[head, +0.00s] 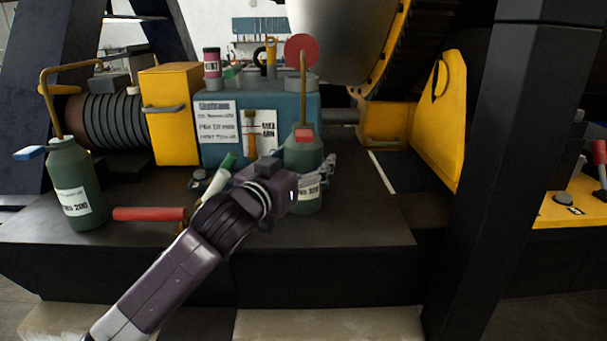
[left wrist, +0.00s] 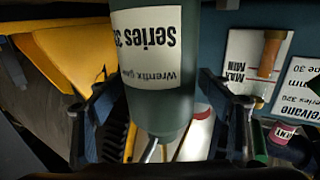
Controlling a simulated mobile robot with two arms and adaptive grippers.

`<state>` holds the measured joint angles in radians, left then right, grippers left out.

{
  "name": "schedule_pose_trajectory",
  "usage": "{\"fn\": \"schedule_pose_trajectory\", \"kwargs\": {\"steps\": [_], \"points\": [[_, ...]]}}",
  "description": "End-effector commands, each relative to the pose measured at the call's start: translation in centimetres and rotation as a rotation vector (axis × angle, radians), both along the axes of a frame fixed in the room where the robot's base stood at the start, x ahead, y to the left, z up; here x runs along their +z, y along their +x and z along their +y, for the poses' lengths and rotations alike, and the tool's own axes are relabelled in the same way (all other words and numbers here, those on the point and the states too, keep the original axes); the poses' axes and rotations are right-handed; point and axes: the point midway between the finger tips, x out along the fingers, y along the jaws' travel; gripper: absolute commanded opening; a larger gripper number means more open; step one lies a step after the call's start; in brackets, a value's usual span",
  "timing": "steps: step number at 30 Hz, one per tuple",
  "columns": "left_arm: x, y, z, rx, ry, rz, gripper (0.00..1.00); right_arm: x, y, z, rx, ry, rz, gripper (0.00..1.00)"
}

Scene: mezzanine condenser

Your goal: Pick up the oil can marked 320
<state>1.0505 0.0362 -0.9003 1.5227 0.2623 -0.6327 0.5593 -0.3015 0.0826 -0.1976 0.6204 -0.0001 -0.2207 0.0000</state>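A dark green oil can (head: 303,150) with a red flag-like part and a tall thin bronze spout stands upright on the dark deck. In the left wrist view this can (left wrist: 165,103) appears upside down; its label reads "series 32", with the last character turned out of sight. My left gripper (head: 302,170) is at this can, with its fingers on either side of the body. In the left wrist view the fingers of my left gripper (left wrist: 163,115) look spread, with gaps beside the can. A second green can (head: 72,180), marked 200, stands at the far left. My right gripper is not in view.
A red-handled tool (head: 150,214) and a white tube with a green cap (head: 217,178) lie left of my gripper. A teal box (head: 225,152) with paper labels stands just behind the can. A dark post (head: 480,190) rises at right.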

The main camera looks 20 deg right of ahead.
Motion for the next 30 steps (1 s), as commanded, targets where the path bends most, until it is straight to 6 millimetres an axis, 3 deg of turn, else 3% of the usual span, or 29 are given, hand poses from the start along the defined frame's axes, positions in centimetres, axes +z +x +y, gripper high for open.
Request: {"fn": "schedule_pose_trajectory", "kwargs": {"steps": [1, 6, 18, 30], "points": [[0.0, 0.0, 0.0, 0.000, 0.000, 0.000, 0.64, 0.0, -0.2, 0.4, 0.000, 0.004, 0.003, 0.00], [0.0, 0.0, 0.0, 0.000, 0.000, 0.000, 0.45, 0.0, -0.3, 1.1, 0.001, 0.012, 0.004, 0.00], [0.0, 0.0, 0.0, 0.000, 0.000, 0.000, 0.01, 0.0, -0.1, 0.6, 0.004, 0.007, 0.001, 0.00], [1.5, -0.1, 0.0, -0.002, -0.007, -0.011, 0.00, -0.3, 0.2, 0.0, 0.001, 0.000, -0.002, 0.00]]}}
